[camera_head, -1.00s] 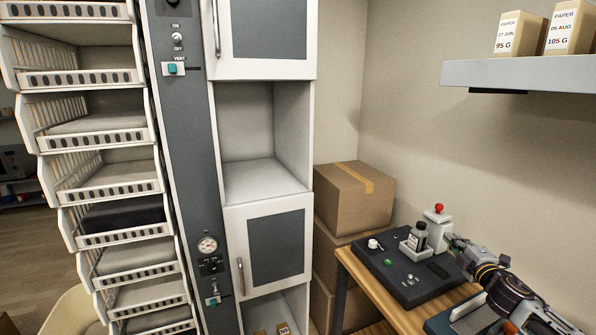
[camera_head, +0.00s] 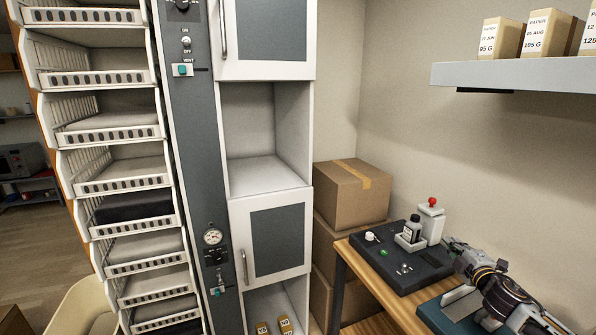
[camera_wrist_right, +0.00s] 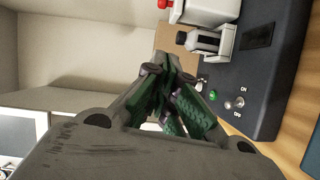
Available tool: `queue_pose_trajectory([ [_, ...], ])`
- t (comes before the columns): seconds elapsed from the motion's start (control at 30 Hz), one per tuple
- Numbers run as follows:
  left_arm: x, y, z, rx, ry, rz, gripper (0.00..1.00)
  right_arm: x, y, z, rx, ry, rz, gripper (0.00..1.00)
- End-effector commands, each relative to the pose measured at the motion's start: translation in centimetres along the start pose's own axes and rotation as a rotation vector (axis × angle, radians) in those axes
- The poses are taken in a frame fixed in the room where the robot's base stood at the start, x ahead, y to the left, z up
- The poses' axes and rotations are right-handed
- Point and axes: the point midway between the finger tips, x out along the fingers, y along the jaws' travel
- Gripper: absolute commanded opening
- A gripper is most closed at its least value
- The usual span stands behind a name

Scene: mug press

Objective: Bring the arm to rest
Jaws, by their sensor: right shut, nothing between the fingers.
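My right gripper (camera_head: 452,241) is at the lower right of the head view, beside the dark control box. Its arm comes in from the lower right corner. In the right wrist view my right gripper (camera_wrist_right: 172,72) shows its green-padded fingers drawn together, with nothing held between them. My left gripper does not show in either view.
A dark control box (camera_head: 392,268) with a small bottle (camera_head: 412,229) in a white holder and a red-topped post (camera_head: 431,222) stands on the wooden table (camera_head: 368,258). Cardboard boxes (camera_head: 350,195), a cabinet (camera_head: 275,243) and a tray rack (camera_head: 120,178) stand left. A shelf (camera_head: 520,74) overhangs.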

Motion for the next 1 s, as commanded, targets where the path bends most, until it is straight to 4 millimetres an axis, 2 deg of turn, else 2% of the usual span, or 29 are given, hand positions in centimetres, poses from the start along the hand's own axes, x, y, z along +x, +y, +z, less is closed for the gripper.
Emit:
queue_pose_trajectory([
  [0.27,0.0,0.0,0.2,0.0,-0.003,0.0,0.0,-0.8,-2.2,-1.0,0.062,-0.03,-0.028,0.0],
  [0.57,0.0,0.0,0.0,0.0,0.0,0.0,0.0,-2.9,-6.6,-3.1,0.192,-0.099,-0.096,0.0],
  [0.77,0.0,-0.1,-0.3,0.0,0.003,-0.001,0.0,-6.0,-11.4,-5.5,0.339,-0.188,-0.186,0.0],
  [1.0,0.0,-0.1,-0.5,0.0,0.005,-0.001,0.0,-10.9,-16.7,-8.5,0.519,-0.313,-0.318,0.0],
])
